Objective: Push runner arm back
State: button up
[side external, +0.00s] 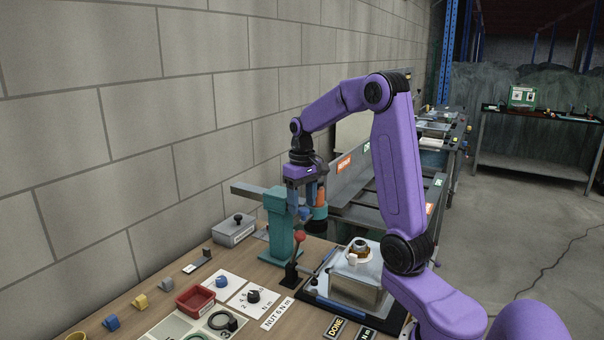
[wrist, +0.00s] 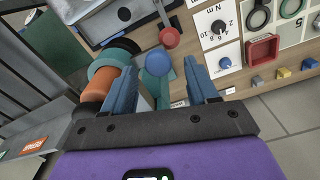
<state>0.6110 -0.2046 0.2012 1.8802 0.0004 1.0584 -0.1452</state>
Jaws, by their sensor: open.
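A teal post (side external: 280,228) stands on the bench with a grey horizontal bar (side external: 248,191) at its top. The orange runner (side external: 320,197) with a teal collar hangs at the bar's right side; in the wrist view the orange body (wrist: 97,92) is left of my fingers. My gripper (side external: 307,207) is beside the runner, fingers pointing down. In the wrist view my gripper (wrist: 160,78) has its blue fingers apart, with a teal part (wrist: 157,66) showing between and beyond them. The left finger overlaps the runner; I cannot tell whether they touch. The part of the runner arm behind my gripper is hidden.
A red-knobbed lever (side external: 299,238) stands close in front of the post. A tray with a workpiece (side external: 358,252) is to its right. A red bin (side external: 195,300), dials and coloured blocks lie nearer. A grey lidded box (side external: 234,230) is by the wall.

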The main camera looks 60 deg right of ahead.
notch_tip(320, 180, up, 17)
jog(key=shift+f, duration=0.2)
dwell(0.7)
jog(key=s+a+f+n, duration=0.3)
jog(key=a+f+n, duration=0.1)
jog(key=a, duration=0.6)
jog(key=s+a+f+n, duration=0.25)
jog(key=a+f, duration=0.25)
jog(key=a, duration=0.5)
jog(key=s+a+f+n, duration=0.3)
jog(key=s+f+n, duration=0.1)
jog(key=s, duration=0.5)
jog(key=s+a+f+n, duration=0.3)
jog(key=s+f+n, duration=0.2)
jog(key=s, duration=0.5)
jog(key=shift+s+f, duration=0.3)
jog(key=shift+f, duration=0.1)
